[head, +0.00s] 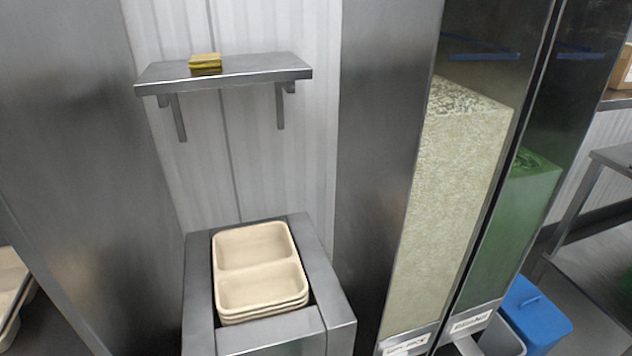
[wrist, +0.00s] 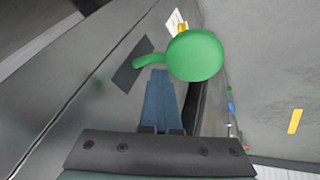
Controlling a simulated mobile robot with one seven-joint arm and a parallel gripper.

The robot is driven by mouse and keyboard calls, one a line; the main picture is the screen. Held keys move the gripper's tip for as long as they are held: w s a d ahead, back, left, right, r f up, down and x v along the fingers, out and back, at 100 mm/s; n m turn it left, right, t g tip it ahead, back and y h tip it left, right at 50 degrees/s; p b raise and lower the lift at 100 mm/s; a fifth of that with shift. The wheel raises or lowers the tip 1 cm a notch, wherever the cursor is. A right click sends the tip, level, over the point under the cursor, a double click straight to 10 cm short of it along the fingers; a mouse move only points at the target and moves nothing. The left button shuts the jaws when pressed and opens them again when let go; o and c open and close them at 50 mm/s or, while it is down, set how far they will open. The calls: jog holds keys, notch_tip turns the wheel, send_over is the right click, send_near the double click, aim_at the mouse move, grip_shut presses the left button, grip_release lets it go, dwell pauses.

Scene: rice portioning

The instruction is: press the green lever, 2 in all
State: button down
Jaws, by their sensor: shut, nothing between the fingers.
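The green lever (wrist: 195,56) shows in the wrist view, with a round disc-like end and a short curved arm running left from it. My gripper (wrist: 160,74) is shut and empty, its blue-grey fingers pointing up the picture. The fingertips appear just below the lever's curved arm, left of the round end. I cannot tell whether they touch it. Neither the lever nor my gripper shows in the head view.
Stacked beige two-compartment trays (head: 262,262) sit in a metal holder (head: 328,300). A shelf (head: 225,74) above bears a yellow item (head: 205,60). Tall dispensers with pale grain (head: 450,200) and green contents (head: 515,220) stand right. A blue-lidded bin (head: 535,315) is lower right.

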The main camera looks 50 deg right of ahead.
jog(key=shift+s+a+f+b, duration=0.1)
jog(key=shift+s+f+b, duration=0.1)
jog(key=shift+f, duration=0.25)
jog(key=shift+s+a+f+b, duration=0.1)
jog(key=shift+f+b, duration=0.1)
jog(key=shift+f, duration=0.2)
dwell(0.9)
jog(key=shift+r, duration=0.1)
jog(key=shift+w+d+r+p, duration=0.15)
jog(key=shift+w+r+p, duration=0.1)
jog(key=shift+r+p, duration=0.6)
jog(key=shift+w+d+r+p, duration=0.2)
jog(key=shift+w+r+p, duration=0.1)
jog(key=shift+r+p, duration=0.55)
jog(key=shift+w+d+r+p, duration=0.15)
jog(key=shift+w+r+p, duration=0.1)
jog(key=shift+r+p, duration=0.6)
jog(key=shift+r, duration=0.25)
jog(key=r+p, duration=0.1)
jog(key=w+r+p, duration=0.1)
jog(key=r, duration=0.1)
jog(key=r+p, duration=0.1)
jog(key=shift+w+d+r+p, duration=0.2)
jog(key=shift+d+r+p, duration=0.1)
jog(key=shift+d+r, duration=0.1)
